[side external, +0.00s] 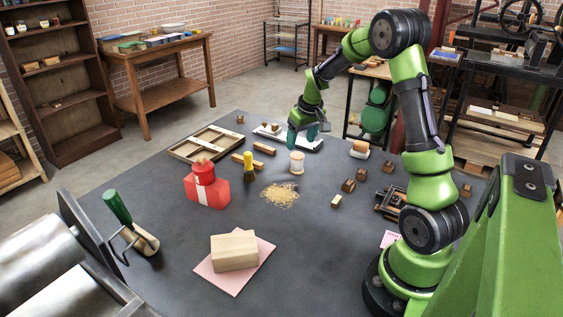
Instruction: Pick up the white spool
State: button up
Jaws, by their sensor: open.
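The white spool (296,162) stands upright on the dark table (165,222), near the middle of the work area. It looks like a small pale cylinder with wider ends. My gripper (302,137) is above the table, close to the spool and slightly higher in the picture, with its teal fingers pointing down. The fingers are open and I see nothing between them. Whether they are directly over the spool or behind it is hard to tell from this one view.
A yellow-handled tool (249,164) and a red box-shaped object (207,190) stand left of the spool. Pale crumbs (280,195) lie in front. Small brown blocks (348,185) sit to the right.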

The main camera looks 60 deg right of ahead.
aim_at(297, 155)
jog(key=x, duration=0.7)
jog(key=shift+d+f, duration=0.15)
jog(key=shift+f, duration=0.2)
jog(key=c, duration=1)
